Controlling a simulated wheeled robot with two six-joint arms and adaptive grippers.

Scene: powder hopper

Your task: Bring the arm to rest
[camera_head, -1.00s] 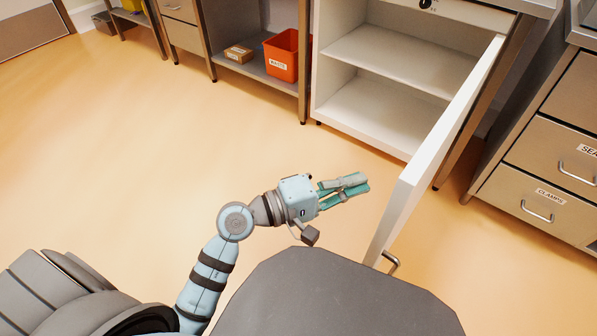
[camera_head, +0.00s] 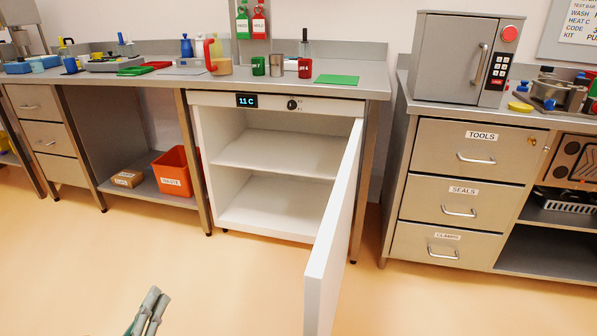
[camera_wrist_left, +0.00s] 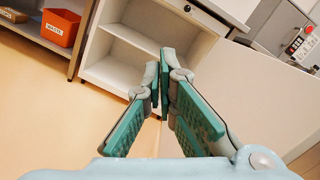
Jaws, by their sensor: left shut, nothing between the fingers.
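My left gripper (camera_head: 149,312) shows at the bottom of the head view, low over the open floor in front of the cabinet. Its green-padded fingers also show in the left wrist view (camera_wrist_left: 164,75), with the tips together and nothing held. In the head view it is to the left of the open white cabinet door (camera_head: 335,235) and apart from it. My right gripper is not in any view.
The white cabinet (camera_head: 275,190) stands open with empty shelves, its door swung out toward me. An orange waste bin (camera_head: 172,172) and a cardboard box (camera_head: 128,178) sit on the low shelf beside it. A drawer unit (camera_head: 458,185) stands at the right. The floor at left is clear.

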